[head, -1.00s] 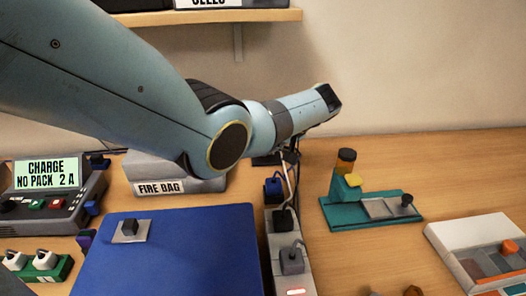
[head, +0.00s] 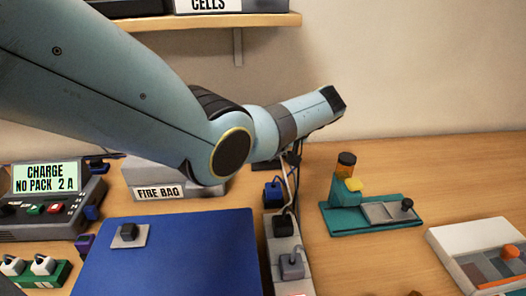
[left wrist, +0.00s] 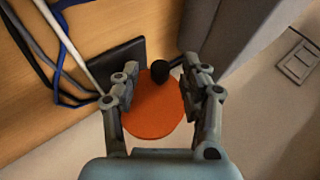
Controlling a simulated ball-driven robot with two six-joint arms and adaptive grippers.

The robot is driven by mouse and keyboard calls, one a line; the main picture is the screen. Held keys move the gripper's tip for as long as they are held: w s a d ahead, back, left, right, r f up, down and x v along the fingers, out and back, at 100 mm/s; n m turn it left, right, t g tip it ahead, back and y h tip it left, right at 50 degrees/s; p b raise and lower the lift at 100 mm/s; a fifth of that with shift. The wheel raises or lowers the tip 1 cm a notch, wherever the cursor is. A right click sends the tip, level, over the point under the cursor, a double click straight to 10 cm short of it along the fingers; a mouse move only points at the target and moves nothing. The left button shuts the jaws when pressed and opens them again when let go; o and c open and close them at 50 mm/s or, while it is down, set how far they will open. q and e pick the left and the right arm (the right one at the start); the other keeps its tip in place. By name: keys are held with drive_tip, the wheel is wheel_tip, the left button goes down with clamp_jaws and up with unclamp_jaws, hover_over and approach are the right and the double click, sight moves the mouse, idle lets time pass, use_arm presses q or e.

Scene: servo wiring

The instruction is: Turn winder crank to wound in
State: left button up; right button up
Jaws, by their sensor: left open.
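In the left wrist view, an orange disc (left wrist: 155,112), seemingly the winder, lies beyond my left gripper. A black crank knob (left wrist: 177,66) shows at the disc's far edge. My left gripper (left wrist: 160,68) is open, its fingers either side of the disc, with the knob near the tips, closer to the right finger; I cannot tell whether they touch. In the head view my left arm reaches across to the back of the bench, and its fingers and the winder are hidden there. My right gripper is in neither view.
Blue and white cables (left wrist: 62,40) run beside the winder. A power strip (head: 282,246) with plugs stands below my left wrist. A blue mat (head: 170,265), charger (head: 45,200), fire bag box (head: 165,178) and teal fixture (head: 350,222) lie around.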

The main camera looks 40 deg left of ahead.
use_arm(q)
drive_tip(key=v, duration=1.1)
drive_tip(key=shift+d+f, duration=0.1)
drive_tip(key=shift+f, duration=0.05)
